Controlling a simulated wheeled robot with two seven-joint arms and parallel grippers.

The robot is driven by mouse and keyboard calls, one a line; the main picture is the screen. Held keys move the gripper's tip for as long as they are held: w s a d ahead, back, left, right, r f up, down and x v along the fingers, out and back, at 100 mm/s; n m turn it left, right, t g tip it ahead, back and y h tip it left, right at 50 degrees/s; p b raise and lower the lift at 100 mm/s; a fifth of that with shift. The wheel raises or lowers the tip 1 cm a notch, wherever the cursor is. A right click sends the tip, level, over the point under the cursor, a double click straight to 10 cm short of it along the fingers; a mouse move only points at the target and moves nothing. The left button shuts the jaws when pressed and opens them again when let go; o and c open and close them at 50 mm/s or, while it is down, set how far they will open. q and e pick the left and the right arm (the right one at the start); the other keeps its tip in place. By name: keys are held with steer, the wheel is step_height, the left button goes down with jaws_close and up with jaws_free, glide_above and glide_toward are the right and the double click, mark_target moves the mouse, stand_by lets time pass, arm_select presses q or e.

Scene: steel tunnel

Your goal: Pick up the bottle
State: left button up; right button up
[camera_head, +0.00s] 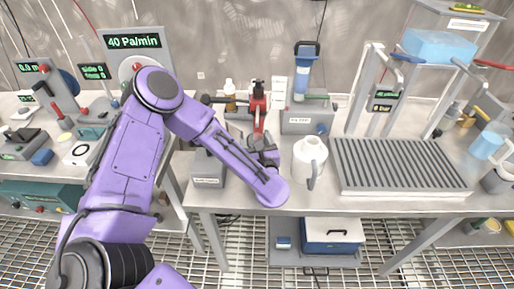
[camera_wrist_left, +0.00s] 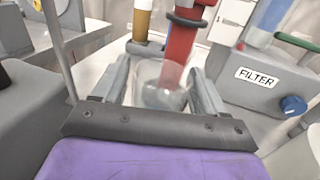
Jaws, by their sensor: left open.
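My left gripper (camera_head: 263,146) reaches over the bench, its fingers pointing away towards the red stand. In the left wrist view its two fingers (camera_wrist_left: 160,88) are apart. A clear, glass-like vessel (camera_wrist_left: 158,92) shows between them; I cannot tell whether they touch it, or whether it is the bottle. A small amber bottle with a white top (camera_head: 230,96) stands behind, left of the red stand; its lower part also shows in the wrist view (camera_wrist_left: 142,22). A white jug-like container with a handle (camera_head: 311,160) stands right of my gripper. My right gripper is out of view.
The red stand (camera_head: 258,110) rises just beyond my fingers. A grey filter unit (camera_wrist_left: 262,80) with a blue knob is close on the right. A ribbed grey tray (camera_head: 395,188) fills the bench further right. A grey box (camera_head: 208,170) is left of my gripper.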

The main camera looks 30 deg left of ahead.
arm_select(q)
steer(key=shift+w+a, duration=0.15)
steer(key=shift+a, duration=0.2)
steer(key=shift+d, duration=0.15)
steer(key=c, duration=1.2)
steer(key=shift+r, duration=0.25)
steer(key=r+b+v, duration=0.1)
steer(key=b+v, duration=0.1)
steer(key=v, duration=0.4)
steer(key=r+b+v, duration=0.1)
steer(key=b+v, duration=0.1)
steer(key=v, duration=0.4)
steer(key=r+b+v, duration=0.1)
steer(key=b+v, duration=0.1)
steer(key=v, duration=0.4)
steer(key=shift+r, duration=0.1)
